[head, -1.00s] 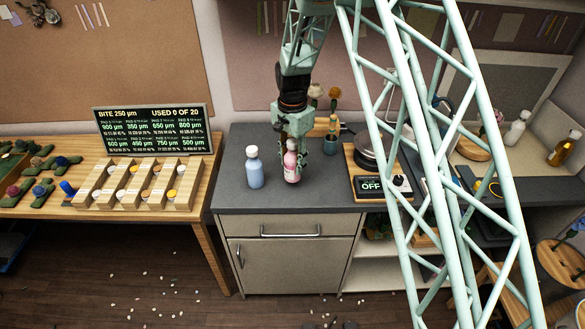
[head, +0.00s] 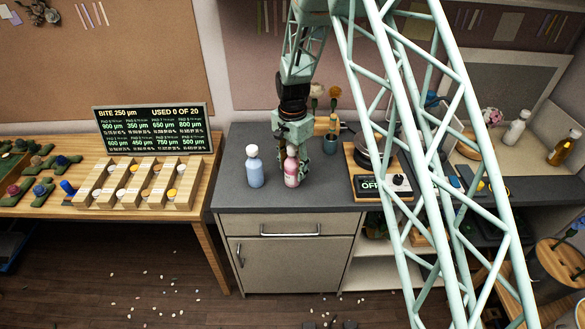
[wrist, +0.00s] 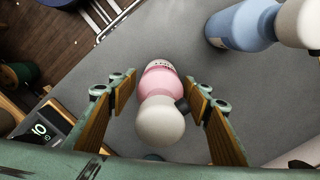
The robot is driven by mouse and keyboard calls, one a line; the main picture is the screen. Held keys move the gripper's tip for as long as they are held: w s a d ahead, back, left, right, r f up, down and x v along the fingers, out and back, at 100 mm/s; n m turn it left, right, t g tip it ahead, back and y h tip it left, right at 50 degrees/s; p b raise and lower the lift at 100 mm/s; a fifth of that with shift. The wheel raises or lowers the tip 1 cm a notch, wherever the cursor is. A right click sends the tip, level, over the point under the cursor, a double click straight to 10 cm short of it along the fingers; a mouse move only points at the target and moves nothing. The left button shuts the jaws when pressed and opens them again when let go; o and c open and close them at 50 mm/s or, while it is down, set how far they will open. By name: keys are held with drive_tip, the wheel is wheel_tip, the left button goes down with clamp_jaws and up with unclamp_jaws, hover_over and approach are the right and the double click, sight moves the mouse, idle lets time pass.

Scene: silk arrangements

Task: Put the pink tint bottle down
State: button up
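The pink tint bottle (head: 291,172), with a pale cap, stands upright on the dark grey counter in the head view, right of the blue bottle (head: 254,167). In the wrist view, the pink bottle (wrist: 160,80) lies between the two wood-padded fingers of my gripper (wrist: 162,98). The fingers are spread, with grey counter showing on both sides of the bottle. The blue bottle (wrist: 243,24) is at the upper right, outside the fingers.
A hot plate (head: 372,185) reading OFF, with a pot, stands to the right. A small green pot (head: 330,144) holding tools is behind. The grey counter (head: 325,192) is clear in front of the pink bottle. A wooden rack (head: 135,186) stands on the left table.

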sight(293, 147)
drive_tip(key=shift+r, duration=0.2)
idle(0.3)
wheel_tip(293, 147, up, 11)
drive_tip(key=shift+r, duration=0.5)
idle(0.4)
drive_tip(key=shift+r, duration=0.1)
idle(0.8)
